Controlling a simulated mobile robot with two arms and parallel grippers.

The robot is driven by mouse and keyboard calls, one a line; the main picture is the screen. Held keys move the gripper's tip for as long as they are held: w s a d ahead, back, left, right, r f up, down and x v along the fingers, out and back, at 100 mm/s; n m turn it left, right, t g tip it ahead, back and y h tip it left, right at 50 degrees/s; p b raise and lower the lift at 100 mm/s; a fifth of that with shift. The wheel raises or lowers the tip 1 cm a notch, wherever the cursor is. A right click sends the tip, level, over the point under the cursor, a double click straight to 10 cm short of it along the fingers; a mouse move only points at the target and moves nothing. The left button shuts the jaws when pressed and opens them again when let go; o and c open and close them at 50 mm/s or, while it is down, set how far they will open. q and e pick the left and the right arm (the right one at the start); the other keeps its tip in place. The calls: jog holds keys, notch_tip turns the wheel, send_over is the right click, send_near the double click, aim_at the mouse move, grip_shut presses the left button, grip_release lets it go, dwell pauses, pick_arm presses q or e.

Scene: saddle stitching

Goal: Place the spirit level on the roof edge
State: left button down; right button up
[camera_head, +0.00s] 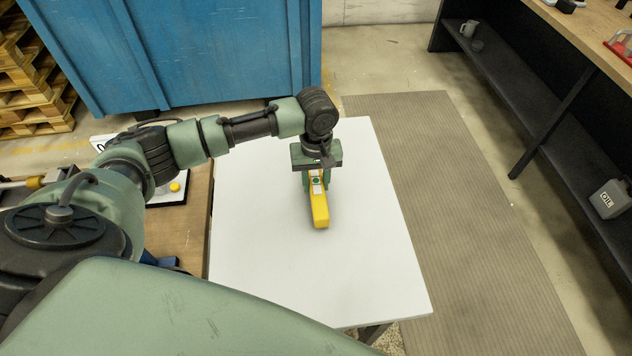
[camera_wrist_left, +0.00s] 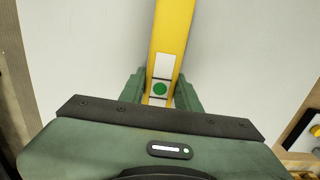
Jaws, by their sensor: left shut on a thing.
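The spirit level (camera_head: 319,208) is a yellow bar with a white panel and a green round mark, over the white tabletop (camera_head: 270,270). My left gripper (camera_head: 316,180) is above it, with its fingers on either side of the bar, shut on it. In the left wrist view the spirit level (camera_wrist_left: 172,35) runs away from between the green fingers (camera_wrist_left: 160,92). I cannot tell whether the level touches the tabletop. My right gripper is not in view. I see nothing that I can clearly name as a roof edge.
A blue container (camera_head: 210,50) stands behind the table, with wooden pallets (camera_head: 35,80) at the far left. A wooden surface (camera_head: 180,235) adjoins the white tabletop on the left. A ribbed mat (camera_head: 460,200) and a shelf bench (camera_head: 560,90) lie to the right. The front of the tabletop is clear.

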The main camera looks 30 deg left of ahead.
pick_arm(q)
jog(key=shift+f, duration=0.45)
jog(key=c, duration=1)
grip_release()
jog(key=shift+f, duration=0.1)
